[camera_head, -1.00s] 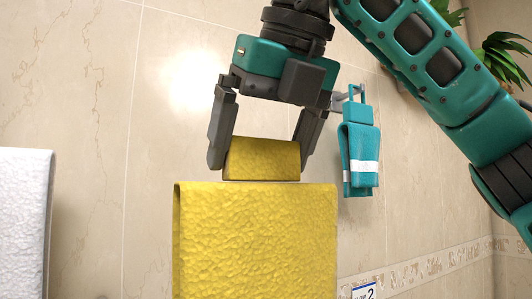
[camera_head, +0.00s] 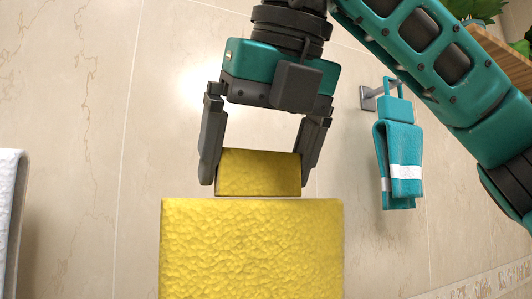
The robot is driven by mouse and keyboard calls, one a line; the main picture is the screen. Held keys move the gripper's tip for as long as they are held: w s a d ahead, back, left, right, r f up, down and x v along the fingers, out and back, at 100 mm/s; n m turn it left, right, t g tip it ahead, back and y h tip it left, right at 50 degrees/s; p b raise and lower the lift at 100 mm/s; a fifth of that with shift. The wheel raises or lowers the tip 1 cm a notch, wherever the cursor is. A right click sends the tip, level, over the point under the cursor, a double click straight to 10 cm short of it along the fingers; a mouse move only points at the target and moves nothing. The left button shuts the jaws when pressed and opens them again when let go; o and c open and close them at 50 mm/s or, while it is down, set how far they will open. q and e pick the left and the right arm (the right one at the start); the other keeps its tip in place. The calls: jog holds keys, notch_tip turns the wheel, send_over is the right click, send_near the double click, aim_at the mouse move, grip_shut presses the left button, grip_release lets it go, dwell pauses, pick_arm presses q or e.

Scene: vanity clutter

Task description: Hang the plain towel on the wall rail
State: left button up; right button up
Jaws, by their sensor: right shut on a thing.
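A plain yellow towel (camera_head: 250,250) hangs in front of me, its lower end out of view. My right gripper (camera_head: 258,176) is shut on the yellow block-like top part (camera_head: 258,174) of this towel, one finger on each side. The wide towel body hangs just below the fingertips. A metal wall fitting (camera_head: 368,98) shows to the right, with a teal towel (camera_head: 400,165) with a white band hanging by it. I cannot make out a bare length of rail. My left gripper is not in view.
A white textured towel or cloth (camera_head: 8,215) shows at the left edge. The wall (camera_head: 70,150) is beige marble tile, with a patterned border at the lower right. A wooden shelf (camera_head: 500,55) with green plants is at the upper right, behind my arm.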

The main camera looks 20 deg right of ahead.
jog(key=shift+w, duration=3.45)
notch_tip(320, 180, down, 12)
jog(key=b, duration=0.9)
jog(key=shift+f, duration=0.15)
notch_tip(320, 180, down, 2)
jog(key=shift+b, duration=1)
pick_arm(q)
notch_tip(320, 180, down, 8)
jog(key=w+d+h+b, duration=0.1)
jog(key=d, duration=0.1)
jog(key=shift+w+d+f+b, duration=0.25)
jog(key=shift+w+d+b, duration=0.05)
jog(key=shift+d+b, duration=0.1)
pick_arm(e)
jog(key=shift+a+f, duration=0.1)
jog(key=shift+f, duration=0.95)
